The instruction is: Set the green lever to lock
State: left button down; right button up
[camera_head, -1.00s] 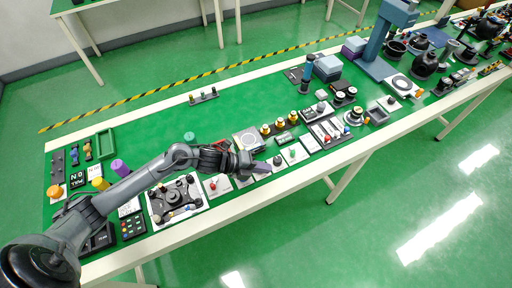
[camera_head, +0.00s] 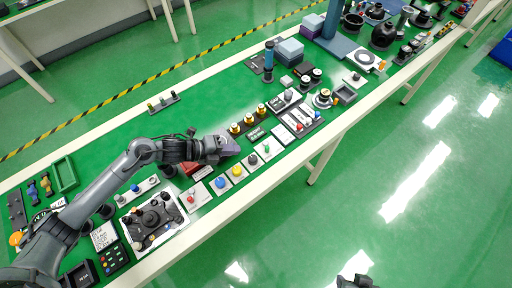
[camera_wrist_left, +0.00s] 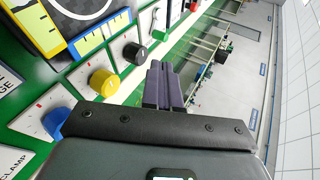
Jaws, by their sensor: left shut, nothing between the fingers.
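The green lever (camera_head: 266,148) stands on a small white plate in the row of controls along the near table edge. It also shows in the left wrist view (camera_wrist_left: 158,34), beyond the black knob. My left gripper (camera_head: 231,149) has purple fingers and is shut and empty. It hovers to the left of the green lever, above the yellow and black knobs, apart from the lever. In the left wrist view its closed fingers (camera_wrist_left: 163,86) point toward the lever's side of the row. Any lock marking is too small to read.
Beside the lever are a black knob (camera_head: 252,158), a yellow knob (camera_head: 236,171), a blue knob (camera_head: 220,183) and a red-handled control (camera_head: 190,197). Brass posts (camera_head: 248,118) stand behind. A dark part of my body shows at the bottom edge. The green table behind the gripper is mostly clear.

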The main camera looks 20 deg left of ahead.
pick_arm(q)
jog(key=shift+b+x, duration=0.75)
jog(key=shift+x, duration=4.25)
jog(key=shift+a, duration=0.1)
